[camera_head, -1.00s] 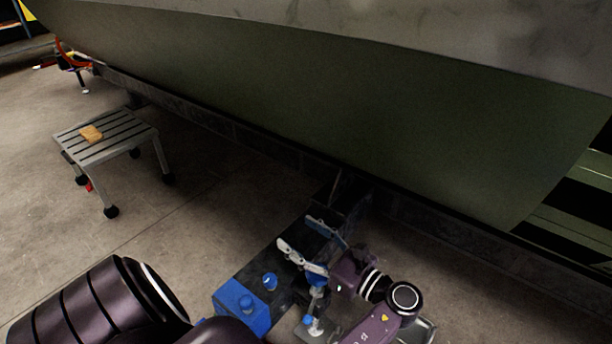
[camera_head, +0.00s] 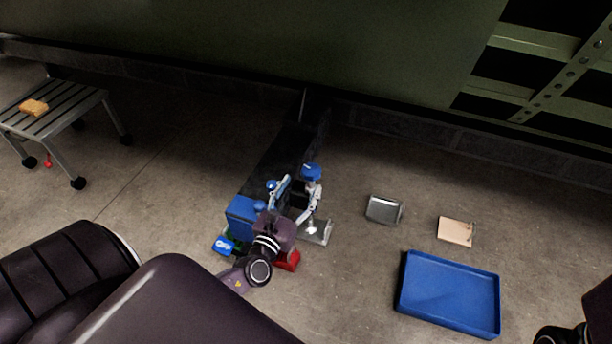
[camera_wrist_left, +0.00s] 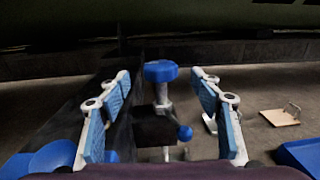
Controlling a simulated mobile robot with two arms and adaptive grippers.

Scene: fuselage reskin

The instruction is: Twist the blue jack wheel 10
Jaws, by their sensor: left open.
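The blue jack wheel (camera_head: 312,170) sits on top of an upright metal jack, close to the dark beam under the fuselage. It also shows in the left wrist view (camera_wrist_left: 160,71), centred in the gap between my fingers and seemingly a little beyond the tips. My left gripper (camera_head: 297,192) is open and empty, just on the near side of the wheel. Its blue-padded fingers (camera_wrist_left: 162,90) stand wide apart in the wrist view, with no visible contact on the wheel.
A blue box (camera_head: 242,217) stands left of the jack. A small metal tray (camera_head: 384,209), a tan square plate (camera_head: 456,231) and a blue tray (camera_head: 403,300) lie on the floor to the right. A step stool (camera_head: 82,105) stands at left. The fuselage skin (camera_head: 270,50) overhangs above.

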